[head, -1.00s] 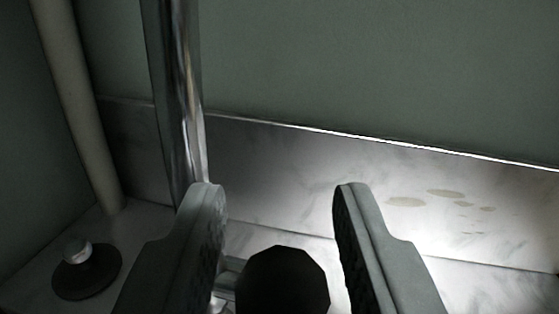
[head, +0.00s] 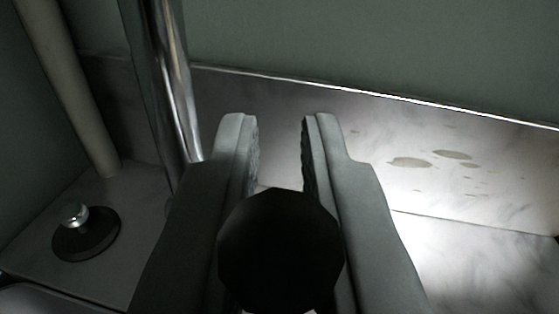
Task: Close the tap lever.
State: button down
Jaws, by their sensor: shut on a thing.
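My gripper (head: 279,140) shows in the head view, its two grey fingers pointing away from me. The fingers have closed around a dark, many-sided round knob (head: 280,252), which I take to be the end of the tap lever. The knob sits between the fingers and covers part of their inner sides. A small gap shows between the fingertips beyond it. The rest of the lever and the tap body are hidden behind the knob and fingers.
A shiny metal pipe (head: 172,85) stands upright just left of the fingers. A dull pipe (head: 68,85) runs down the left corner. A black disc with a metal cap (head: 86,234) lies at lower left. The stained marble splashback (head: 330,110) is behind; the right side is clear.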

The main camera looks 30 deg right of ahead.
jog(key=shift+w+d+r+g+y, duration=0.3)
jog(key=shift+w+d+g, duration=0.15)
jog(key=shift+w+g, duration=0.2)
jog(key=c, duration=1.4)
grip_release()
jog(key=shift+w, duration=0.1)
jog(key=shift+c, duration=0.2)
jog(key=v, duration=1.7)
jog(key=shift+s, duration=0.25)
jog(key=shift+r, duration=0.1)
